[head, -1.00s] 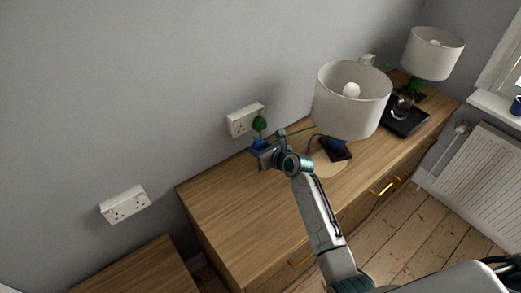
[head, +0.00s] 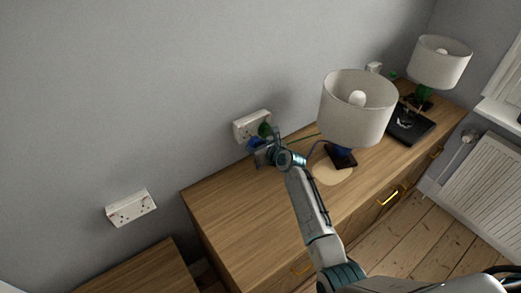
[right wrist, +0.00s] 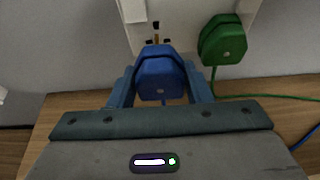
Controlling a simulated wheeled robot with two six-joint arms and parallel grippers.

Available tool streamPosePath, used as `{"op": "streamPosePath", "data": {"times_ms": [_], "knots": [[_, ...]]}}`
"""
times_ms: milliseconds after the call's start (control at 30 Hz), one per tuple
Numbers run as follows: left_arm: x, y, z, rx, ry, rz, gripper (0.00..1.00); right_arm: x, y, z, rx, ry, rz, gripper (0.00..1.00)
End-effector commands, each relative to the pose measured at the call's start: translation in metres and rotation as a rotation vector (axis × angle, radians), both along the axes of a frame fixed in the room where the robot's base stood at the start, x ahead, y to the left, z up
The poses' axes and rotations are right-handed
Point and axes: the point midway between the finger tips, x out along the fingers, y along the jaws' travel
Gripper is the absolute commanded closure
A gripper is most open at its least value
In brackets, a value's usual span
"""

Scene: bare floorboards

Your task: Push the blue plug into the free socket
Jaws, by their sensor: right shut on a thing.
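The blue plug (head: 254,144) is held in my right gripper (head: 262,150), in front of the wall socket (head: 240,131). In the right wrist view the blue plug (right wrist: 160,75) sits between the two blue fingers, shut on its sides. A brass pin shows above the plug's top edge, just below a dark slot of the free left outlet (right wrist: 145,28); the plug's face is not flush with the plate. The green plug (right wrist: 223,40) fills the right outlet; it also shows in the head view (head: 265,130). My left gripper is out of view.
The wooden dresser top (head: 235,195) lies below. A white-shaded lamp (head: 355,110) stands right of my arm, with a cord near it. Another double socket (head: 131,207) is on the wall at left. A black tray (head: 410,124) and a second lamp (head: 440,65) are further right.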

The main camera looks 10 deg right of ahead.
Motion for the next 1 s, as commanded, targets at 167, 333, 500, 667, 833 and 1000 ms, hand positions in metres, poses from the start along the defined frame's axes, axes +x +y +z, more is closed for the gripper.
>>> {"op": "streamPosePath", "data": {"times_ms": [167,333,500,667,833,1000], "knots": [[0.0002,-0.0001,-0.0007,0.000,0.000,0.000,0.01,0.0044,0.0020,0.0007,0.000,-0.001,0.000,0.87],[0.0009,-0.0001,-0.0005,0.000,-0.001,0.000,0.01,0.0046,0.0022,0.0007,0.000,-0.001,0.000,0.87],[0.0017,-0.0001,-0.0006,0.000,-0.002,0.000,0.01,0.0045,0.0022,0.0006,0.000,-0.001,0.000,0.87],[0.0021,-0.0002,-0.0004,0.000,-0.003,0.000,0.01,0.0045,0.0021,0.0007,0.001,-0.001,0.001,0.87],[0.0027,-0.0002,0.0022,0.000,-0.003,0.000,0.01,0.0043,0.0022,0.0015,0.000,0.000,0.001,0.87],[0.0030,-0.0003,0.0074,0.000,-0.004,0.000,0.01,0.0043,0.0022,0.0019,0.001,0.001,0.001,0.87]]}}
